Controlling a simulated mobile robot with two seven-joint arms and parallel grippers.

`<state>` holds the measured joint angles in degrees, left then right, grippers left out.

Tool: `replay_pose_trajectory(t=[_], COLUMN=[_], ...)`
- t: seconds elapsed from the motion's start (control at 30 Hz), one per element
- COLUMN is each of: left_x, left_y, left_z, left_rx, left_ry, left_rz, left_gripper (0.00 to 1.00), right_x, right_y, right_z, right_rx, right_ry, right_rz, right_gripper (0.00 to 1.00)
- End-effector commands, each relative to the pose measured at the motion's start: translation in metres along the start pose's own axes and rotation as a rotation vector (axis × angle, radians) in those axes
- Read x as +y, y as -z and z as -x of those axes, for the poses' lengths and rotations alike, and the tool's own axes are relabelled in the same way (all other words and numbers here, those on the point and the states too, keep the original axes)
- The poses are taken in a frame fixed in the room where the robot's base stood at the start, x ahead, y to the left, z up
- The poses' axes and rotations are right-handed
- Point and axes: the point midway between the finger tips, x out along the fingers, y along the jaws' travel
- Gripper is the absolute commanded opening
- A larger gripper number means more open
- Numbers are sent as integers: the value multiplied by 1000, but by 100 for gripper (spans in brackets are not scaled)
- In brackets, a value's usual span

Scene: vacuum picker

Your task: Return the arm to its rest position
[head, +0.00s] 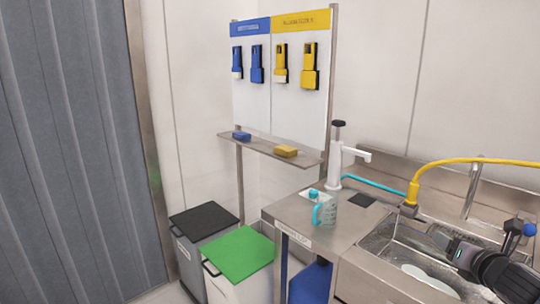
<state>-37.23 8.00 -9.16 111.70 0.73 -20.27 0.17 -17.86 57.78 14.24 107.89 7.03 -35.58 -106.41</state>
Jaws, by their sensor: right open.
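My right arm comes in at the lower right edge, with dark links and a blue joint. My right gripper (440,240) hangs over the steel sink (385,240), its fingers pointing left and a small green light on its body. It is open, and I see nothing held between its fingers. White dishes (428,279) lie in the sink below it. My left gripper is not in view.
A yellow hose (465,162) arches above the sink. A clear jug (325,212) and a white pump dispenser (335,163) stand on the steel counter. A shelf (265,148) holds blue and yellow sponges. Black-lidded (203,219) and green-lidded (238,250) bins stand left.

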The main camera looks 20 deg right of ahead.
Motion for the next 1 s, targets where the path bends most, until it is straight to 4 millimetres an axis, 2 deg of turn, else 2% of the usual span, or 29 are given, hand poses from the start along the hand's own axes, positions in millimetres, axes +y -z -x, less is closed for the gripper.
replay_pose_trajectory(t=[0.13,0.27,0.37,0.5,0.77,1.0], left_x=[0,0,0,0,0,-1], left_y=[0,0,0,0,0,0], left_z=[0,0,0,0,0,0], left_rx=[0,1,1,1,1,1], left_ry=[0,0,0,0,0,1], left_rz=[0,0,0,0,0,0], left_gripper=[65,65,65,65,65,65], right_x=[1,24,58,116,234,232], right_y=[12,28,39,47,42,35], right_z=[-29,-57,-78,-100,-119,-118], right_rx=[-11,5,27,64,132,131], right_ry=[24,12,-16,-73,-199,-213], right_rz=[-193,-340,-440,-547,-661,-1002], right_gripper=[64,64,64,64,64,64])
